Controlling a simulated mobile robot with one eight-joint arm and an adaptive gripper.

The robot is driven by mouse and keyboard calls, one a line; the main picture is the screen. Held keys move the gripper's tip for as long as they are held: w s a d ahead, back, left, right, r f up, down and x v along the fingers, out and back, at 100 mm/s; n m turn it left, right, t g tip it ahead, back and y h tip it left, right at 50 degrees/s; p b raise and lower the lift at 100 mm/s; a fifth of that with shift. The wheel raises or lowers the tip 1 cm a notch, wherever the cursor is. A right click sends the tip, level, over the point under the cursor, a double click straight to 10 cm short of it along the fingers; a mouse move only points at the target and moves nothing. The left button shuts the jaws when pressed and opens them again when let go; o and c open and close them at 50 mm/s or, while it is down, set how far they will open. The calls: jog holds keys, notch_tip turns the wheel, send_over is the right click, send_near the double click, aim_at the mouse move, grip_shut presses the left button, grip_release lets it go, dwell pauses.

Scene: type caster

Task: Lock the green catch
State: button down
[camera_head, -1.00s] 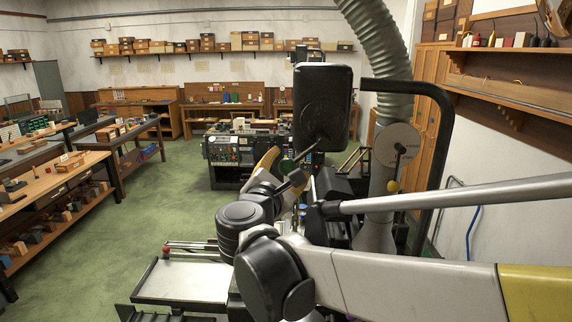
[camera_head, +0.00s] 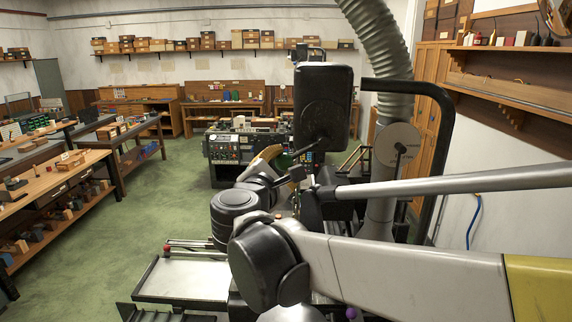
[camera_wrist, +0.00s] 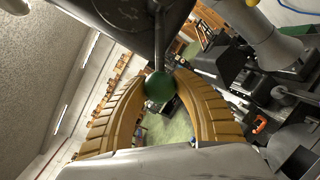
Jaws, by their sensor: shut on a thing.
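In the wrist view a green ball knob (camera_wrist: 159,89) sits at the end of a thin metal rod that comes from a dark plate (camera_wrist: 130,25) at the top. My gripper (camera_wrist: 162,80) has its two yellow ribbed fingers closed around the knob, one on each side. In the head view my gripper (camera_head: 264,160) shows as a yellow patch behind my wrist joints, beside the dark machine. A little green shows next to it, but the knob and fingertips are mostly hidden. I cannot tell the catch's state.
A black panel (camera_head: 323,107) stands upright behind my arm. A grey ribbed hose (camera_head: 378,45) and a black bent tube (camera_head: 444,150) rise on the right. A flat tray (camera_head: 185,278) lies below left. Green floor (camera_head: 165,215) is clear on the left.

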jog(key=r+m, duration=0.1)
jog(key=a+r+m+p, duration=0.1)
jog(key=m, duration=0.1)
jog(key=shift+r+g, duration=0.4)
jog(key=shift+a+r+m+y+p, duration=0.15)
jog(key=shift+r+m+y+p, duration=0.15)
jog(key=shift+r+m, duration=0.35)
jog(key=shift+a+r+m+y+p, duration=0.1)
jog(key=shift+r+m+y+p, duration=0.2)
jog(key=shift+r+m, duration=0.35)
jog(key=shift+w, duration=0.1)
jog(key=c, duration=0.9)
grip_release()
jog(key=shift+c, duration=0.2)
jog(key=shift+s, duration=0.2)
jog(key=v, duration=1.1)
jog(key=shift+s+r, duration=0.3)
jog(key=shift+s, duration=0.05)
jog(key=shift+a, duration=0.1)
